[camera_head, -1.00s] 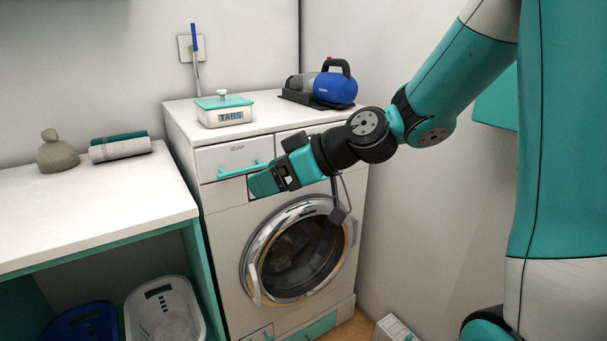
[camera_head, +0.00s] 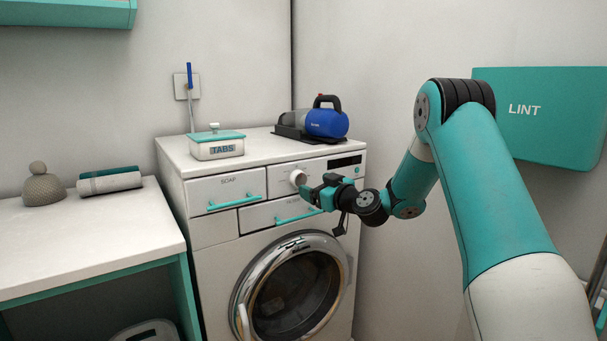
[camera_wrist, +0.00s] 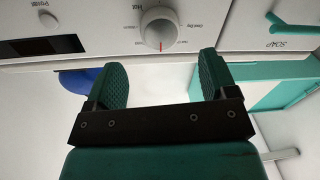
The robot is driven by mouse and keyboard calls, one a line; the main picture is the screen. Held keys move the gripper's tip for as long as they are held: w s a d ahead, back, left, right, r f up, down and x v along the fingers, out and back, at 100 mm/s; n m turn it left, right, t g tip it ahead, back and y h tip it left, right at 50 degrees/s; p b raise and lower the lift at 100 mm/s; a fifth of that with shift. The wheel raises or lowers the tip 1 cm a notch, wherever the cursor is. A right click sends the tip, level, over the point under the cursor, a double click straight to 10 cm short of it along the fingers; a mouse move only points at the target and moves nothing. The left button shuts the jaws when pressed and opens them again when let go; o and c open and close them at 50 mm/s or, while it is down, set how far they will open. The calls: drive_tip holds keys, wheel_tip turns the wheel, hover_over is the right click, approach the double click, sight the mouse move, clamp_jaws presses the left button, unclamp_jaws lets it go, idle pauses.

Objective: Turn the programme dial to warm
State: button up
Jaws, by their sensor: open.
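The programme dial (camera_head: 298,178) is a round white knob on the washing machine's front panel, right of the soap drawer. In the wrist view the dial (camera_wrist: 159,29) has a red mark at its lower edge, and printed words stand around it, one reading "Hot"; the others are too small to read surely. My gripper (camera_head: 318,190) is just to the right of and in front of the dial in the head view. In the wrist view its two green fingers (camera_wrist: 165,78) are apart and empty, with the dial beyond their tips, not between them.
The soap drawer (camera_head: 226,190) and a lower drawer (camera_head: 276,214) have teal handles. The round door (camera_head: 292,290) is below. A tabs box (camera_head: 216,146) and a blue appliance (camera_head: 326,122) stand on top. A teal LINT box (camera_head: 540,115) is on the right wall.

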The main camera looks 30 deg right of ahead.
sight(301, 180)
drive_tip(key=w, duration=0.2)
drive_tip(key=w+p, duration=0.1)
drive_tip(key=w, duration=0.3)
drive_tip(key=shift+w+a, duration=0.1)
drive_tip(key=shift+a, duration=0.25)
drive_tip(key=c, duration=0.9)
